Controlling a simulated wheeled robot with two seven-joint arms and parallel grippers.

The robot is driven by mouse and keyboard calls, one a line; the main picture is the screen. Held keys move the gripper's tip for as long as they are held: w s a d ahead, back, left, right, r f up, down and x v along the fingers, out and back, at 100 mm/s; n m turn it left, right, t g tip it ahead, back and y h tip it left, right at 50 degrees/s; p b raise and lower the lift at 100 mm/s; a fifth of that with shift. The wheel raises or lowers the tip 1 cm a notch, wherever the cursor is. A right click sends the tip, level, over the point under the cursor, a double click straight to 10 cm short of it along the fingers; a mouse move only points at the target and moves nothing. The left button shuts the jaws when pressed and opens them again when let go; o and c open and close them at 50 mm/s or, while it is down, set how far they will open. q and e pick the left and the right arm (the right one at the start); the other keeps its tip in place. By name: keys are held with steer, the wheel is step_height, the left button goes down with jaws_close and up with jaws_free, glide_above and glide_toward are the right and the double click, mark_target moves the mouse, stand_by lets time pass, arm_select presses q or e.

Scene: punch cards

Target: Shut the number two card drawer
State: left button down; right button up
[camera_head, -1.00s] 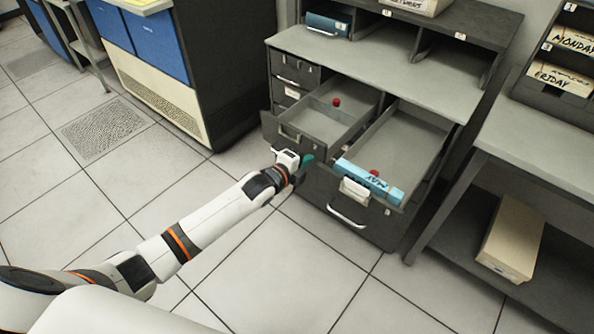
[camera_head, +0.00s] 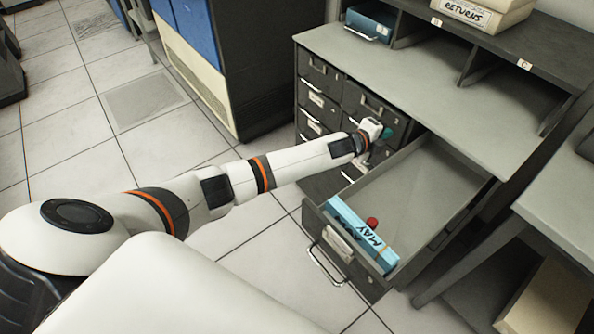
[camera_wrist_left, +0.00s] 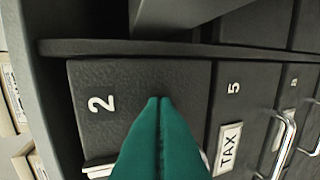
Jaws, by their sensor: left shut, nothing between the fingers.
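The number two card drawer (camera_head: 362,98) is a dark grey front in the cabinet's top row. It looks pushed in, about level with the fronts around it. In the left wrist view its front (camera_wrist_left: 130,100) carries a white 2, turned sideways, and its label edge is partly covered by my fingers. My left gripper (camera_head: 387,133) is at the drawer's front. Its green fingertips (camera_wrist_left: 160,102) are shut together with nothing between them. Whether they touch the front I cannot tell. My right gripper is not in view.
The drawer to the right (camera_head: 440,185) stands far open, holding a blue MAY box (camera_head: 362,238) and a red round thing (camera_head: 372,222). The number 5 drawer (camera_wrist_left: 238,110), with a TAX label, is shut. A side table (camera_head: 570,205) stands right.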

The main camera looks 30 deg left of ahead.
arm_select(q)
steer(key=shift+w+d+r, duration=0.2)
steer(key=shift+w+r, duration=0.05)
steer(key=shift+w, duration=0.4)
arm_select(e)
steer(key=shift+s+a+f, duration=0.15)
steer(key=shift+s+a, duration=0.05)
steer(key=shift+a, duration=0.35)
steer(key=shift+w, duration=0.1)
arm_select(q)
steer(key=shift+r, duration=0.15)
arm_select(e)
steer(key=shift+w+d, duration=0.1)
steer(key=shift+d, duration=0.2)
